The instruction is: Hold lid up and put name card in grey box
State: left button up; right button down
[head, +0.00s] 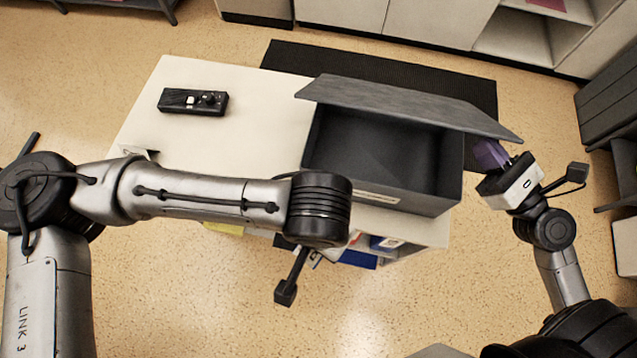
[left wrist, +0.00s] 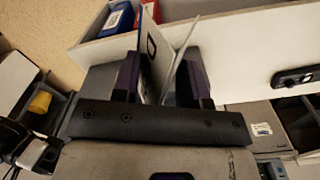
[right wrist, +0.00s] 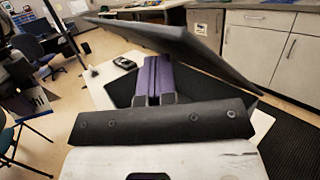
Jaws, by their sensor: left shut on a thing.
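The grey box (head: 380,160) stands on the white table (head: 240,130). Its dark grey lid (head: 400,103) is tilted open. My right gripper (head: 490,153) is at the lid's right corner. In the right wrist view its purple fingers (right wrist: 152,82) are together under the raised lid (right wrist: 180,40), with nothing seen between them. My left gripper is mostly hidden behind its own wrist in the head view, in front of the table. In the left wrist view the left gripper (left wrist: 162,75) is shut on the white name card (left wrist: 150,62), which looks folded.
A black device (head: 193,101) with a small knob lies on the table's left part. Blue and red items (left wrist: 118,18) sit in an open shelf under the tabletop. A black mat (head: 300,60) lies behind the table, with cabinets (head: 430,20) beyond.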

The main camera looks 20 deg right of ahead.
aim_at(508, 133)
jog(key=shift+w+d+r, duration=0.15)
jog(key=shift+w+r, duration=0.1)
jog(key=shift+r, duration=0.05)
jog(key=shift+w+r, duration=0.1)
jog(key=shift+w+d+r, duration=0.85)
jog(key=shift+w+r, duration=0.3)
jog(key=shift+w+d+r, duration=0.15)
jog(key=shift+w, duration=0.05)
jog(key=shift+w+d+r, duration=0.4)
jog(key=shift+w+r, duration=0.05)
jog(key=shift+w, duration=0.15)
jog(key=shift+w+d+r, duration=0.4)
jog(key=shift+w+r, duration=0.05)
jog(key=shift+w, duration=0.15)
